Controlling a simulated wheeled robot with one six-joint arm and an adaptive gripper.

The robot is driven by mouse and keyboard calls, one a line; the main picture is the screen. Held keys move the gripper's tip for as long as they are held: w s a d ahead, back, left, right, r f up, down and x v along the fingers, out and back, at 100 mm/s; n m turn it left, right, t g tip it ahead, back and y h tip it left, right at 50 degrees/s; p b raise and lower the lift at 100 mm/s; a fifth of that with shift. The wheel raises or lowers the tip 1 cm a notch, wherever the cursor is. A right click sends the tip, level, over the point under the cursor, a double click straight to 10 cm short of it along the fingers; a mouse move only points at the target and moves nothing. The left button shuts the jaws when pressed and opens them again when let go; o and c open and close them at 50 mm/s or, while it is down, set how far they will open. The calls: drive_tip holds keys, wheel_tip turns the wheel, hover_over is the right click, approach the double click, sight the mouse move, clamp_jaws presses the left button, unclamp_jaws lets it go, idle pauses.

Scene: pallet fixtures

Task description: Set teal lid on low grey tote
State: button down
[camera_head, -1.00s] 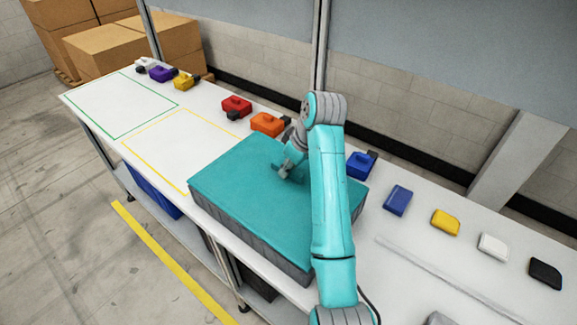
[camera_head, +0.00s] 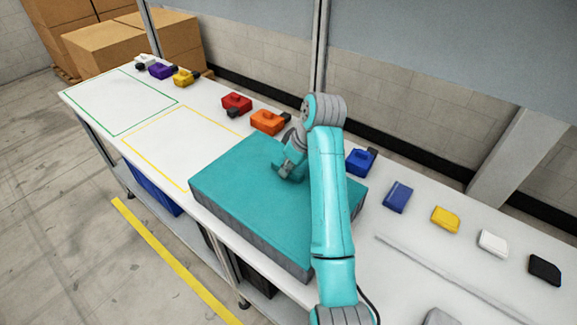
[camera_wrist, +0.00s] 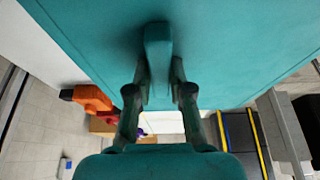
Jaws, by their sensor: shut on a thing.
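The teal lid (camera_head: 235,180) is a wide flat slab lying over the low grey tote (camera_head: 250,235) on the white bench. The tote's grey ribbed side shows below the lid's front edge; its inside is hidden. The lid looks level and lined up with the tote, but I cannot tell whether it is fully seated. My gripper (camera_head: 286,173) is above the middle of the lid. In the wrist view, my gripper (camera_wrist: 158,85) is shut on the lid's raised teal handle (camera_wrist: 157,45), with a finger on each side. The lid (camera_wrist: 235,45) fills the upper wrist view.
Several flat coloured pieces lie to the right, including a yellow one (camera_head: 445,220). The yellow-outlined area (camera_head: 180,145) and green-outlined area (camera_head: 122,103) are bare.

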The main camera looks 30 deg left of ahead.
drive_tip(key=c, duration=1)
unclamp_jaws()
drive_tip(key=shift+o, duration=0.2)
wheel_tip(320, 180, up, 4)
drive_tip(key=shift+a+r, duration=0.1)
drive_tip(key=shift+r, duration=1.7)
drive_tip(key=shift+r, duration=0.1)
